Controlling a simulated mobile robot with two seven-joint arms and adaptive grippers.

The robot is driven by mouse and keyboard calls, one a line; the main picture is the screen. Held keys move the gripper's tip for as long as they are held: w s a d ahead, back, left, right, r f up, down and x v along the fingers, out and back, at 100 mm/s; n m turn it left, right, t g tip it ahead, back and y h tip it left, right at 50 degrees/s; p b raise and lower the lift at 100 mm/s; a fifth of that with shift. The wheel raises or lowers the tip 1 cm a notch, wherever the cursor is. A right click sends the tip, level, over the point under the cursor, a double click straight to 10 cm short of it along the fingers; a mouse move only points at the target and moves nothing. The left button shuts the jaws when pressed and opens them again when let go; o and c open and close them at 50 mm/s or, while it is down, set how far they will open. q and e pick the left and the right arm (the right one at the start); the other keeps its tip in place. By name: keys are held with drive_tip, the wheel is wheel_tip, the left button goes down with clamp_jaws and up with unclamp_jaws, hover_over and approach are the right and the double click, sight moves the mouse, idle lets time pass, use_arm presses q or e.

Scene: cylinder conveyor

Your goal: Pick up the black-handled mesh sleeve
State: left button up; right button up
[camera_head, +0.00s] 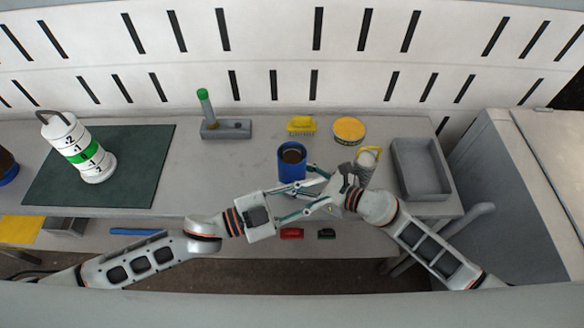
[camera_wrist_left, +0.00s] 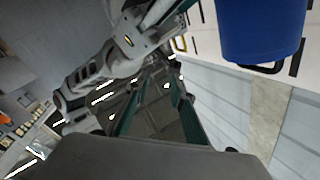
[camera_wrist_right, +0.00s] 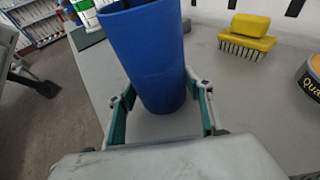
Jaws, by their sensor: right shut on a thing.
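No mesh sleeve shows clearly. A white cylinder with a green band and a dark loop handle (camera_head: 82,148) stands on the dark green mat at the left, and no mesh can be made out on it. A small yellow-and-white object (camera_head: 368,158) is partly hidden behind my right wrist. My right gripper (camera_wrist_right: 163,108) is shut on a blue cup (camera_wrist_right: 150,55) near the table's front edge. The cup's dark inside shows in the head view (camera_head: 292,172). My left gripper (camera_wrist_left: 157,100) is open and empty, in front of the cup and close to my right gripper.
A yellow brush (camera_head: 302,125), a round yellow tin (camera_head: 348,130) and a grey holder with a green-capped tube (camera_head: 226,130) stand at the back. An empty grey tray (camera_head: 421,190) is at the right. The green mat (camera_head: 145,190) has free room.

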use_arm(q)
drive_tip(key=s+d+r+m+g, duration=0.5)
drive_tip(key=d+r+m+g, duration=0.6)
drive_tip(key=m, duration=0.8)
drive_tip(key=m+t+y, duration=0.4)
drive_tip(key=m+y, duration=1)
drive_tip(key=y, duration=0.3)
approach(292, 147)
wheel_tip(292, 147, down, 10)
drive_tip(key=shift+d+f, duration=0.1)
drive_tip(key=shift+f, duration=0.1)
clamp_jaws()
drive_tip(key=shift+r, duration=0.1)
